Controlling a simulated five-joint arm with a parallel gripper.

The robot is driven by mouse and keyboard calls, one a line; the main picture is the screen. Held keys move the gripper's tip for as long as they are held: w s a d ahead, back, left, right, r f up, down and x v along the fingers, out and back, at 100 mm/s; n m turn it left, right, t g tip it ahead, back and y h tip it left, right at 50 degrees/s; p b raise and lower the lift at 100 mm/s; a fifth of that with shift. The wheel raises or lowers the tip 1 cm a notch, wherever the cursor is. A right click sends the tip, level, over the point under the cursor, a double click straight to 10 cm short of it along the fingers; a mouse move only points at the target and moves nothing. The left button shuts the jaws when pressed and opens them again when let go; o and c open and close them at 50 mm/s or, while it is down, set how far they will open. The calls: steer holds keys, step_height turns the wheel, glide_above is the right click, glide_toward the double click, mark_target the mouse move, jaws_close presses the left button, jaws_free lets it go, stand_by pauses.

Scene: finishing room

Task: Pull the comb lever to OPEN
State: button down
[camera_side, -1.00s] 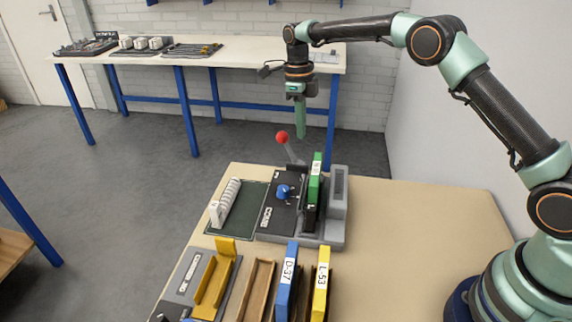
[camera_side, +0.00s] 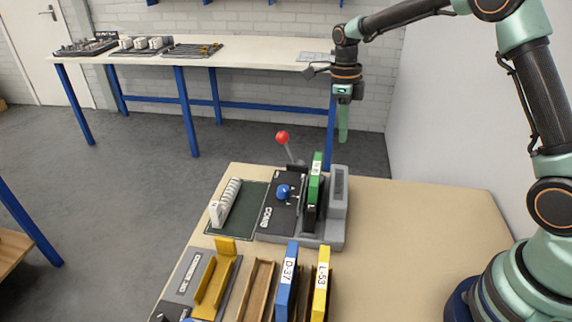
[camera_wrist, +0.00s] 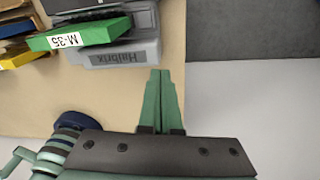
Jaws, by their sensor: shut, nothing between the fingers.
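The comb lever is a grey rod with a red ball knob (camera_side: 282,137), tilted up to the left at the back of the grey binding machine (camera_side: 337,218) in the side view. A blue knob (camera_side: 283,191) sits on the machine's dark plate marked COMB. A green book labelled M-35 (camera_wrist: 85,35) stands in the machine. My gripper (camera_side: 343,136) is shut and empty, pointing down, to the right of the red knob and apart from it. In the wrist view its green fingers (camera_wrist: 164,75) are together beside the machine's end. The lever is not seen in the wrist view.
A white comb strip (camera_side: 228,203) lies on the green mat. A yellow holder (camera_side: 215,282), a blue D-37 book (camera_side: 287,280) and a yellow L-53 book (camera_side: 321,282) stand in front. The tan table (camera_side: 420,215) is clear at right. A back bench (camera_side: 250,58) stands behind.

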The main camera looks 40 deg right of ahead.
steer(key=s+a+r+n+t, duration=0.1)
steer(key=s+r+n, duration=0.2)
steer(key=r+n, duration=0.35)
steer(key=s+a+r+n+t, duration=0.1)
steer(key=s+r+n+t, duration=0.1)
steer(key=s+r+n, duration=0.35)
steer(key=s+a+n+t, duration=0.2)
steer(key=s+n, duration=0.7)
steer(key=n, duration=0.7)
steer(key=shift+t, duration=0.8)
steer(key=shift+f, duration=0.1)
steer(key=shift+s+f+n, duration=0.15)
steer(key=shift+s+n, duration=0.05)
steer(key=shift+n, duration=0.4)
